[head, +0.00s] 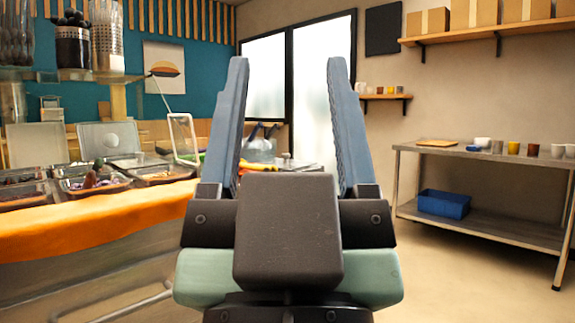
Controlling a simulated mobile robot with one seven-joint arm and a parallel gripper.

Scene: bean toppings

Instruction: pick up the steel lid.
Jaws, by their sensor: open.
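My gripper (288,65) is open and empty in the middle of the head view, its two blue-grey fingers pointing up and away. No lid lies between the fingers. Grey upright panels stand behind the food pans at the left: one pale panel (36,146) and one with a dark mark (108,139). A light-framed panel (184,138) stands tilted to their right. I cannot tell which of these, if any, is the steel lid. My gripper is apart from them, to their right. Part of the counter behind my gripper is hidden.
A counter with an orange cloth (95,222) fills the left, holding several food pans (165,173) and a glass shelf above. A steel table (490,156) with cups and a blue bin (443,204) stands at the right. The floor between is clear.

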